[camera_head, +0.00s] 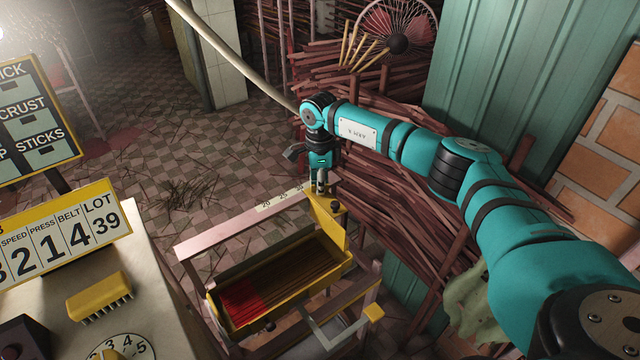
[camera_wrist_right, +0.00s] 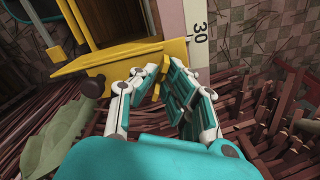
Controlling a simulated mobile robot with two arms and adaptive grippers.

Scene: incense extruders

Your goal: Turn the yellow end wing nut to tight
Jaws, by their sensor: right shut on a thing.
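The yellow end plate (camera_head: 328,222) stands at the far end of a yellow trough (camera_head: 347,262); it also shows in the wrist view (camera_wrist_right: 115,62). A small yellow piece, which looks like the end wing nut (camera_wrist_right: 156,92), sits between my right fingertips in the wrist view. My right gripper (camera_head: 321,188) points down at the end plate and is shut on that piece; the fingers (camera_wrist_right: 160,78) hide part of it. Its turn angle is hard to tell. A dark knob (camera_wrist_right: 92,85) sticks out beside it. My left gripper is not in view.
A pale rail with a number scale (camera_head: 275,202) runs along the trough's far side. Stacked reddish sticks (camera_head: 400,215) lie close behind my right arm. A table with a yellow brush (camera_head: 100,296) and number signs stands at left. The tiled floor is open beyond.

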